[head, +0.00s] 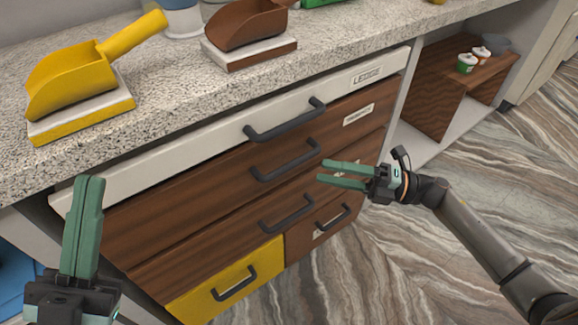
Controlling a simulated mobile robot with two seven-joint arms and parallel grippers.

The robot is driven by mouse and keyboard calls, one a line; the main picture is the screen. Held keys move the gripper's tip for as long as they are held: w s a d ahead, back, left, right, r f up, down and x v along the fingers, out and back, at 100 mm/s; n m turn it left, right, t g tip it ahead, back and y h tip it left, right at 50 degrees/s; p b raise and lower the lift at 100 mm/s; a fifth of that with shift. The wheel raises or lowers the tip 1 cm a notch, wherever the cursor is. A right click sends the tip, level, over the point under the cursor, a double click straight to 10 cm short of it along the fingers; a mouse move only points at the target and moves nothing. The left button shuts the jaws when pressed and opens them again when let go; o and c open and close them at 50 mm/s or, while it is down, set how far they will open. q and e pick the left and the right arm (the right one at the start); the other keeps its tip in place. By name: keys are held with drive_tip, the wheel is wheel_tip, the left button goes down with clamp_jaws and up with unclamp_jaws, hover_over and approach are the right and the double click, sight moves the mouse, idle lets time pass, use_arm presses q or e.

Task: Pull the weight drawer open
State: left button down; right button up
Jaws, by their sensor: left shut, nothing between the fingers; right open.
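A bank of drawers stands under the speckled counter, and all look closed. The top white drawer (190,151) has a dark bar handle (285,120) and a label that seems to read LEDGER. Below it is a brown drawer (170,205) with its own handle (285,160) and a small label too blurred to read. I cannot tell which is the weight drawer. My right gripper (320,172) is open and empty, its fingers pointing left close in front of the brown drawers' right part. My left gripper (90,182) is shut and empty, pointing up at the lower left.
Lower down are another brown drawer (190,262), a yellow drawer (205,300) and a small brown drawer (300,245). A yellow scoop (65,80) and a brown scoop (240,25) rest on the counter (165,100). Open shelving with small tubs (467,63) stands right. The marbled floor is clear.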

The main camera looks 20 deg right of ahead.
sight(291, 162)
drive_tip(key=x, duration=0.8)
drive_tip(key=shift+w+a+b, duration=0.15)
drive_tip(key=shift+a+b, duration=0.1)
drive_tip(key=shift+b, duration=0.1)
clamp_jaws()
idle(0.9)
